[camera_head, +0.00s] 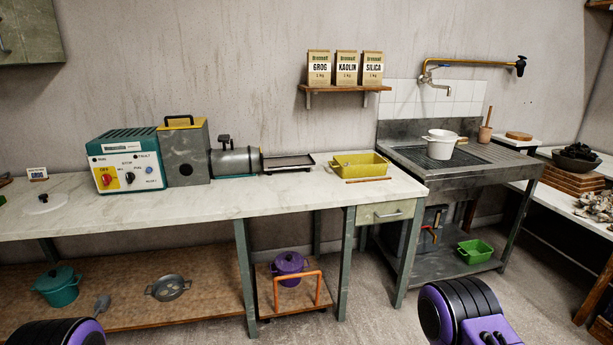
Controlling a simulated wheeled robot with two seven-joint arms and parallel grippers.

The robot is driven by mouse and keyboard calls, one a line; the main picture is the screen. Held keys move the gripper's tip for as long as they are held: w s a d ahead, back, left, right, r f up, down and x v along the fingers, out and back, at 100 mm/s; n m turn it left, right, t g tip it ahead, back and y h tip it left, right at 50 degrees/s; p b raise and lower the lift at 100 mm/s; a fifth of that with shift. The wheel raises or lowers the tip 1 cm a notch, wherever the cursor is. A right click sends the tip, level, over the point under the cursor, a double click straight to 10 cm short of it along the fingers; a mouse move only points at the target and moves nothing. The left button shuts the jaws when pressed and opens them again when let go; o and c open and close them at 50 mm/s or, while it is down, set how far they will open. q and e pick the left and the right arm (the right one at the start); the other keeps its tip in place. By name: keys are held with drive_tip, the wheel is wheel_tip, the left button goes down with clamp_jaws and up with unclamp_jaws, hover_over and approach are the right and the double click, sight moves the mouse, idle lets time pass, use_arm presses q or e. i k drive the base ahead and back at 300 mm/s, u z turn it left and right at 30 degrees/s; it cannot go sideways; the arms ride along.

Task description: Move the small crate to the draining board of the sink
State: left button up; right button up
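A small green crate (480,245) sits on the lower shelf under the sink. A larger yellow crate (345,170) stands near the right end of the workbench top, with a thin brown stick in front of it. I cannot tell from looks alone which one the task means. The sink (412,157) stands right of the bench. Its ridged draining board (498,157) is on the right side and looks mostly clear. Only parts of my purple and black arms show at the bottom edge. Neither gripper is in view.
A brown pestle-like tool (486,128) stands behind the draining board. The workbench (270,193) fills the left and middle. A purple pot (288,264) sits on a low trolley. Open floor lies before the sink.

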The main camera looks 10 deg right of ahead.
sight(511, 156)
drive_tip(key=z, duration=1.1)
drive_tip(key=i, duration=2.75)
drive_tip(key=u, duration=0.65)
